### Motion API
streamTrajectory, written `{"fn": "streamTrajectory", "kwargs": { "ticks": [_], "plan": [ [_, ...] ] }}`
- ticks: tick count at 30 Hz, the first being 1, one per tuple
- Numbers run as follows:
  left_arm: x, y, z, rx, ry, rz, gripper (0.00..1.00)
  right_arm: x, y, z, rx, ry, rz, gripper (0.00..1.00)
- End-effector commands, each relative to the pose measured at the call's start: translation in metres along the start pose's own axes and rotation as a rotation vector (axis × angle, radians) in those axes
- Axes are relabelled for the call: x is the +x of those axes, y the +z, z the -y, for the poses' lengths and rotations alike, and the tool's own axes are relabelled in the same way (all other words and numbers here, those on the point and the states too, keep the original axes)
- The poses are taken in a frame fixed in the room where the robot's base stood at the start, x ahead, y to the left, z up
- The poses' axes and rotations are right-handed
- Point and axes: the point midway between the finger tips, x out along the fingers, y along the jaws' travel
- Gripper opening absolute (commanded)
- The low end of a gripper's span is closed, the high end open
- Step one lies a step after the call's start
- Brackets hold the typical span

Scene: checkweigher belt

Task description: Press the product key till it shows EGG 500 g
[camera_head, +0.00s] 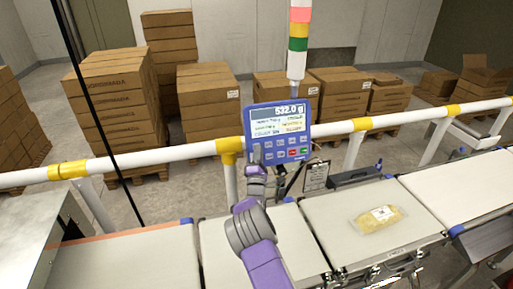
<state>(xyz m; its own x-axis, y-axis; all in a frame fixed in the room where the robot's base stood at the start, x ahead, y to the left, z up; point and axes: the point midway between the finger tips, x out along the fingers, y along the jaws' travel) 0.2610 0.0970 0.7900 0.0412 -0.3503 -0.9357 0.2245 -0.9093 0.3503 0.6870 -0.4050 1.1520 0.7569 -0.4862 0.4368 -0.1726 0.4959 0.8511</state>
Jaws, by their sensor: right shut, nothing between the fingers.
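The blue weigher terminal (276,131) stands upright behind the belts. Its screen (279,118) reads 532.0 g in large digits. The smaller lines below are too blurred to read, so I cannot tell the product name. Two rows of keys (281,147) sit under the screen, mostly blue-grey with a red and a green one at the right. My right gripper (257,157) is shut and empty, its tips in front of the left end of the keys and hiding part of them. I cannot tell whether it touches a key. My left gripper is not in view.
A yellowish pack (379,219) lies on the middle belt (335,222). A white rail (180,152) with yellow joints runs behind the belts. A clipboard (315,176) hangs right of the terminal. A signal tower (298,45) rises behind it. Stacked cartons (115,95) stand beyond the rail.

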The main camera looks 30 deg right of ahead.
Motion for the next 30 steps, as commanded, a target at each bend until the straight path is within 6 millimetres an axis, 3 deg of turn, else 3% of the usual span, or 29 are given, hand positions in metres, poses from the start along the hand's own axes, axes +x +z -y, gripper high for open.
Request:
{"fn": "streamTrajectory", "kwargs": {
  "ticks": [19, 30],
  "plan": [
    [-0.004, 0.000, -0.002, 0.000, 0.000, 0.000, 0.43, -0.012, 0.009, -0.009, 0.000, -0.002, 0.000, 0.00],
    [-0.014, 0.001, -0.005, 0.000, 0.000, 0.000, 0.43, -0.037, 0.028, -0.028, 0.000, -0.002, 0.000, 0.00]
  ]
}}
